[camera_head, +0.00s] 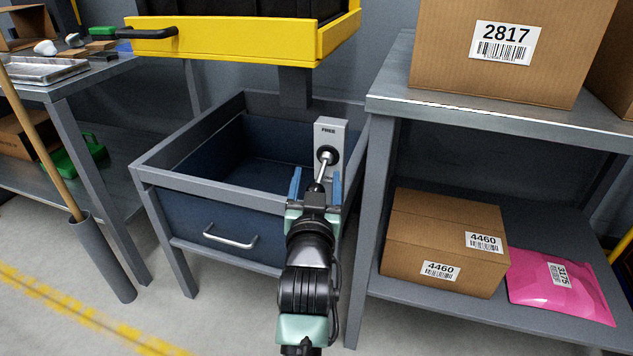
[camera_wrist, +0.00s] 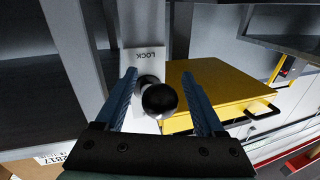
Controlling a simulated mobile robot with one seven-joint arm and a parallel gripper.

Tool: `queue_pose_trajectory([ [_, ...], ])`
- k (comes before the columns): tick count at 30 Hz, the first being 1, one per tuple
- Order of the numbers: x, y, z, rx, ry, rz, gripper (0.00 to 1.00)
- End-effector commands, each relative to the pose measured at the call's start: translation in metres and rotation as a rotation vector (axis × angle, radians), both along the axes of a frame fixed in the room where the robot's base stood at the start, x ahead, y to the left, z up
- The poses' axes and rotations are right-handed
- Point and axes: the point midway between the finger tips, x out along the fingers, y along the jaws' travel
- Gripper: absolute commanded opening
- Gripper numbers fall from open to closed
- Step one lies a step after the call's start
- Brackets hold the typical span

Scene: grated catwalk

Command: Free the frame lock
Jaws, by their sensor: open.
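The frame lock is a light grey plate (camera_head: 336,130) on a post at the right rear of the blue-grey drawer frame. Small lettering, seemingly FREE, is at its upper end. A metal lever (camera_head: 323,170) tilts from its dark round pivot down toward my gripper (camera_head: 316,175). In the wrist view the plate (camera_wrist: 133,62) shows LOCK. The lever's black ball knob (camera_wrist: 159,100) sits between the two blue fingers of my gripper (camera_wrist: 158,75). The fingers are open, with a visible gap on each side of the knob. My gripper partly hides the lever's lower end in the head view.
A yellow tray (camera_head: 220,45) with a black handle hangs above the open-topped frame (camera_head: 160,172). A grey shelf (camera_head: 470,108) with cartons (camera_head: 440,240) and a pink parcel (camera_head: 558,285) stands close on the right. A workbench (camera_head: 65,85) stands left.

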Motion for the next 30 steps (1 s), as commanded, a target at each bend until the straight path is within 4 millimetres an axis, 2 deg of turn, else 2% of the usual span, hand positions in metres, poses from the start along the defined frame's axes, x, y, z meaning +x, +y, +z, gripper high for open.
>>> queue_pose_trajectory([
  [3,-0.0001,0.0,0.0002,0.0,0.0,0.0,0.71],
  [4,-0.0001,0.0,0.0001,0.0,0.0,0.0,0.67],
  [15,-0.0003,0.0,0.0,0.0,0.0,0.0,0.01],
  [30,-0.0021,0.0006,0.0095,0.019,0.061,0.0,0.0],
])
